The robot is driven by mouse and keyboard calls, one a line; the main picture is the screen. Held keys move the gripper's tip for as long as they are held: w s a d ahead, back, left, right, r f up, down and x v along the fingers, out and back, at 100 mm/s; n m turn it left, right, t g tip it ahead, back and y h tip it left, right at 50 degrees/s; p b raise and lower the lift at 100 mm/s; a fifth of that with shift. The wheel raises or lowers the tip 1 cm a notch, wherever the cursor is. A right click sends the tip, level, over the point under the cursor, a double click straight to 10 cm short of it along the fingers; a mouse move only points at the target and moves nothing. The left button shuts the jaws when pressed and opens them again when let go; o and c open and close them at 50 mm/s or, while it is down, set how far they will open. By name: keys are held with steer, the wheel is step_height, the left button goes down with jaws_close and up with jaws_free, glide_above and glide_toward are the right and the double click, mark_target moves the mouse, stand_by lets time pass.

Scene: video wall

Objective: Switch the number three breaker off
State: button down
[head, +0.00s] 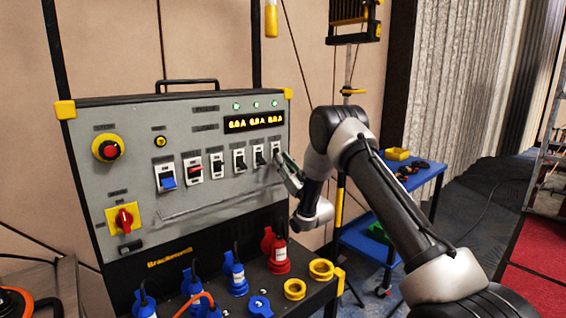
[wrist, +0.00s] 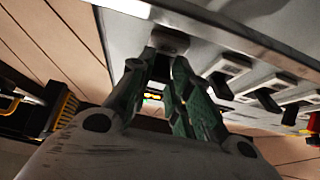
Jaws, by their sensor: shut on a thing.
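The grey control panel (head: 215,205) carries a row of breakers with switch levers; their number labels are too small to read. My gripper (head: 281,160) is at the right end of the row, at the rightmost breaker (head: 275,149). In the wrist view, my gripper's green fingers (wrist: 165,62) are shut on that breaker's lever (wrist: 168,42), whose tip they mostly hide. I cannot tell the lever's exact position. The neighbouring breakers (head: 259,157) (wrist: 230,68) are free of the gripper.
A blue-lever breaker (head: 167,182), a red-lever breaker (head: 194,167), a red stop button (head: 109,150) and a red rotary switch (head: 124,218) lie further left. Plugs (head: 235,274) and yellow rings (head: 321,268) stand below. A blue cart (head: 375,242) stands behind my arm.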

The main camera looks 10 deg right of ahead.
stand_by(0.4)
steer(key=c, duration=1.3)
jaws_free()
steer(key=v, duration=0.7)
steer(key=shift+s+f, duration=0.15)
steer(key=shift+f, duration=0.05)
steer(key=shift+d, duration=0.1)
